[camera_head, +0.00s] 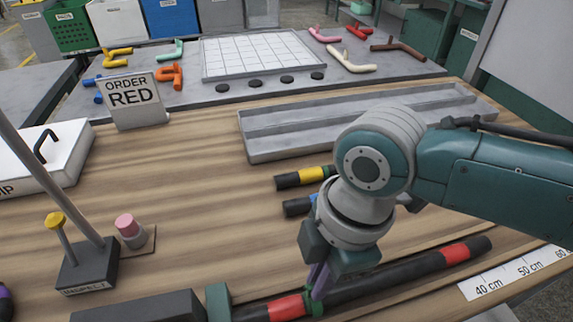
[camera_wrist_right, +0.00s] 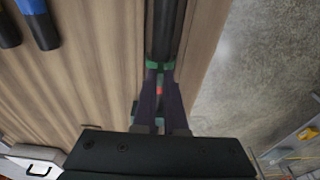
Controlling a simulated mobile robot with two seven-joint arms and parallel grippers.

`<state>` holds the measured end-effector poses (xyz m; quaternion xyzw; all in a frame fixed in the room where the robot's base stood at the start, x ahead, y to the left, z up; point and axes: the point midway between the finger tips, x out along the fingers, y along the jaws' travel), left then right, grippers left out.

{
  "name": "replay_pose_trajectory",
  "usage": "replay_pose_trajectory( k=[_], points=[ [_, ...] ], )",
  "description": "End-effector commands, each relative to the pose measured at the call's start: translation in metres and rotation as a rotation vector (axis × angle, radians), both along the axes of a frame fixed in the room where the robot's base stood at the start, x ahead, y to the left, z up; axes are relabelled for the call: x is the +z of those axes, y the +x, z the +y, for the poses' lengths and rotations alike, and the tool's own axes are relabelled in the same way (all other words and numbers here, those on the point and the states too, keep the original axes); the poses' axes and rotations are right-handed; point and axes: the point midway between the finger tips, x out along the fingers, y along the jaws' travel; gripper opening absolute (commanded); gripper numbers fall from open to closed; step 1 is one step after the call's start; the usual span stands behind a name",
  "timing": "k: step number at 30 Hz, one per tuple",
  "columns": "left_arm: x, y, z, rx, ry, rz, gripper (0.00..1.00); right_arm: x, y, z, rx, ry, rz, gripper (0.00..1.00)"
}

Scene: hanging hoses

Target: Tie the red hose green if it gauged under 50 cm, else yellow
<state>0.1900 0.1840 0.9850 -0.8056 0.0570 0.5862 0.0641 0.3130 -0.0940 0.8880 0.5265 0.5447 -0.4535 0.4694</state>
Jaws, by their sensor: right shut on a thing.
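The red hose (camera_head: 395,278) is a black hose with red bands. It lies along the table's front edge beside a white ruler strip (camera_head: 510,273) marked 40, 50 and 60 cm. My right gripper (camera_head: 318,290) is over its left part, next to a red band, with dark purplish fingers shut on a small green piece, seemingly a green tie (camera_head: 316,308). In the right wrist view green (camera_wrist_right: 158,66) shows across the hose (camera_wrist_right: 163,30) at the fingertips (camera_wrist_right: 159,92); whether it closes round the hose is unclear.
Yellow-banded (camera_head: 305,177) and blue-banded (camera_head: 298,206) hoses lie behind my right wrist. A grey tray (camera_head: 250,148) stands beyond. An "ORDER RED" sign (camera_head: 132,103), an INSPECT stand (camera_head: 88,268) and a white lidded box (camera_head: 50,165) are left. A dark block (camera_head: 140,308) sits front left.

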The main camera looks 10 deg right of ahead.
Motion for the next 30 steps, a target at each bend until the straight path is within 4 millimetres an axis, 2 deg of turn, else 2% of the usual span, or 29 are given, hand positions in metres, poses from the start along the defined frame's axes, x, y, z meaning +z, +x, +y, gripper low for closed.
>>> replay_pose_trajectory(
  k=[27,28,30],
  points=[
    [-0.009,0.000,-0.002,0.004,-0.007,0.000,0.72,-0.011,0.000,0.000,0.000,0.000,0.000,0.00],
    [-0.009,0.000,-0.002,0.005,-0.007,0.000,0.72,-0.011,0.000,0.000,0.000,0.000,0.000,0.10],
    [-0.009,0.000,-0.002,0.006,-0.008,0.000,0.72,-0.011,0.000,0.000,0.000,0.000,0.000,0.18]
  ],
)
